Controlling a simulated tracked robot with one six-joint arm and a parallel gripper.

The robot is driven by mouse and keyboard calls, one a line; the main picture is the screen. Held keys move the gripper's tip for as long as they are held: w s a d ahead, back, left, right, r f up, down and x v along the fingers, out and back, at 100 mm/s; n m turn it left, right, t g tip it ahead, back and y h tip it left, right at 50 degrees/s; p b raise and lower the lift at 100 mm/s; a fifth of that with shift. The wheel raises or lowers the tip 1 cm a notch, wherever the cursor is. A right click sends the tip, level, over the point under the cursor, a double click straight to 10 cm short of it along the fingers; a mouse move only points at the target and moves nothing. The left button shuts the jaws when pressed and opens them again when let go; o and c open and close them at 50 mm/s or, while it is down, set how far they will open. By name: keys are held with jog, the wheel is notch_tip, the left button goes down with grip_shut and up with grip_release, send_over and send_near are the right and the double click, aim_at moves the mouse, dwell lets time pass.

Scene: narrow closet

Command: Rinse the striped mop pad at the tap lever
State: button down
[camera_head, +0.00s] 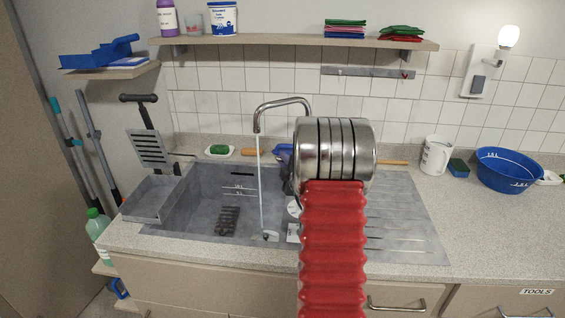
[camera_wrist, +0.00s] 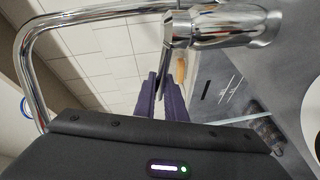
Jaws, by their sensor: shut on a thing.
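A dark striped flat thing (camera_head: 228,220), which looks like the mop pad, lies on the sink floor. It also shows at the lower right in the wrist view (camera_wrist: 267,133). The chrome tap (camera_head: 283,102) arches over the sink, and a thin stream of water (camera_head: 260,185) falls from it beside the pad. My gripper (camera_wrist: 161,82) has its purple fingers shut on a slim dark bar under the chrome tap body (camera_wrist: 222,27), apparently the tap lever. In the head view my wrist hides most of the gripper and the lever.
The grey sink (camera_head: 185,205) has a drainboard (camera_head: 405,220) at its right. A grey dustpan (camera_head: 150,198) rests at its left edge. A shelf (camera_head: 285,40) runs above.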

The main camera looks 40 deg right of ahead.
jog(key=c, duration=1.8)
grip_release()
jog(key=shift+f, duration=0.1)
jog(key=v, duration=1.4)
jog(key=shift+c, duration=0.2)
